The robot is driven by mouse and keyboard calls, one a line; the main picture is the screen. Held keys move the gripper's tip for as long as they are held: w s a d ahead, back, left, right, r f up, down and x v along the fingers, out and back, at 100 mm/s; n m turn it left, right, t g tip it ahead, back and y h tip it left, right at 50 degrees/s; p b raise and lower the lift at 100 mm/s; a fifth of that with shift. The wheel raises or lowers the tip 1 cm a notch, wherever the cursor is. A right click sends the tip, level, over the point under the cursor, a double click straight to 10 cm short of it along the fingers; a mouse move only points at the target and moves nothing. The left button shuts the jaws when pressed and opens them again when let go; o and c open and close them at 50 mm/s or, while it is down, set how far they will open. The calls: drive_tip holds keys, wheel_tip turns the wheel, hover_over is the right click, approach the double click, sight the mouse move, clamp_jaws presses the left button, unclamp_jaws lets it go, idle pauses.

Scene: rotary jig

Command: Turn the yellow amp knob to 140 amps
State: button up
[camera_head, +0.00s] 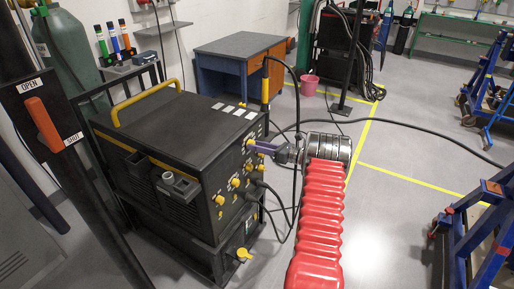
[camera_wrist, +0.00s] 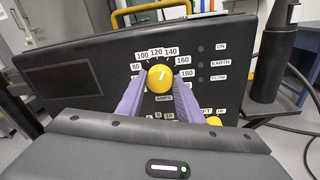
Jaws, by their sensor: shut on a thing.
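The yellow amp knob (camera_wrist: 160,77) is on the black front panel of the welding machine (camera_head: 150,130), under an arc of number labels that includes 100, 120, 140, 160 and 180. Its white mark points up and slightly right, roughly between 120 and 140; I cannot read it more exactly. My gripper (camera_wrist: 159,92) has a purple finger on each side of the knob and is shut on it. The fingers hide part of the dial. In the head view my gripper (camera_head: 258,146) reaches the panel from the right, at its upper part.
More yellow knobs (camera_head: 219,200) and cables sit lower on the panel. A dark upright cylinder (camera_wrist: 272,50) stands right of the panel in the wrist view. A blue stand (camera_head: 480,235) is at the right; the floor between is mostly clear, with cables crossing it.

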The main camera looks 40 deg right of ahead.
drive_tip(key=shift+s+f, duration=0.1)
drive_tip(key=shift+f, duration=0.25)
drive_tip(key=o, duration=1.1)
drive_tip(key=shift+r, duration=0.25)
drive_tip(key=shift+d, duration=0.1)
drive_tip(key=v, duration=1.3)
drive_tip(key=shift+s+d+f, duration=0.1)
drive_tip(key=shift+s+f, duration=0.05)
drive_tip(key=shift+s, duration=0.1)
